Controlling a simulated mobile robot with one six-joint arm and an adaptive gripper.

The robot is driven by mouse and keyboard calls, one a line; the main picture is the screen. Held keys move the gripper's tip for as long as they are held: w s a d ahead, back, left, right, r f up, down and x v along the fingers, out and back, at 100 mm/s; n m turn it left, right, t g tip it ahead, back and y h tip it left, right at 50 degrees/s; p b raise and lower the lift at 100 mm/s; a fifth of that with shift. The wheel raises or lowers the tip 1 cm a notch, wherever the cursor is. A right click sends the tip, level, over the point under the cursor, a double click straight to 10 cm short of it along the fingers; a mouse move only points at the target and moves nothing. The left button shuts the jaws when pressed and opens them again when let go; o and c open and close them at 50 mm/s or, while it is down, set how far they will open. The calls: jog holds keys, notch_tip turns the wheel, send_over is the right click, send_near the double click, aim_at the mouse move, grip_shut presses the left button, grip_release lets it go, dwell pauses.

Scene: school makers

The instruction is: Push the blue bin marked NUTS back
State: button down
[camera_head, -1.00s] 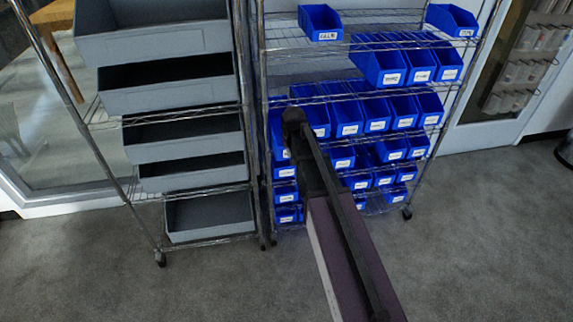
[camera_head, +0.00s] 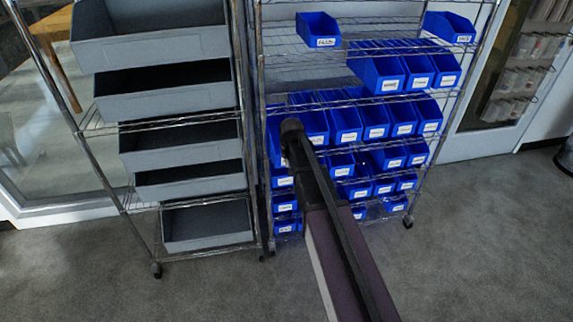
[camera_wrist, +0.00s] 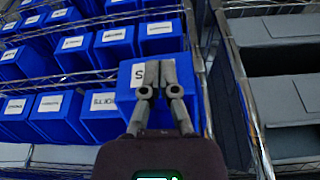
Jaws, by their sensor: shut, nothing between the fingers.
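In the wrist view, which shows the labels upside down, a blue bin (camera_wrist: 136,105) is straight in front of my gripper (camera_wrist: 154,72). Its white label is mostly covered by the fingers, and only an S at one end can be read. My gripper is shut and empty, with its fingers over the label; I cannot tell whether they touch the bin. In the head view, a blue bin (camera_head: 274,145) at the left end of the middle row is partly covered by my arm. My fingers are hidden there.
Several blue bins (camera_head: 374,126) stand close beside it on the wire rack (camera_head: 440,148), with more rows above and below. A rack post (camera_wrist: 207,75) is close to the bin. A second rack with grey bins (camera_head: 190,150) stands on the left. Grey carpet (camera_head: 480,260) is open in front.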

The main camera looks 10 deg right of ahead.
jog(key=w+f+b, duration=0.6)
jog(key=f, duration=0.1)
jog(key=shift+d, duration=0.25)
dwell(0.5)
jog(key=shift+w, duration=0.1)
jog(key=w, duration=0.6)
jog(key=shift+w+d, duration=0.15)
jog(key=shift+d, duration=0.15)
jog(key=shift+s, duration=0.2)
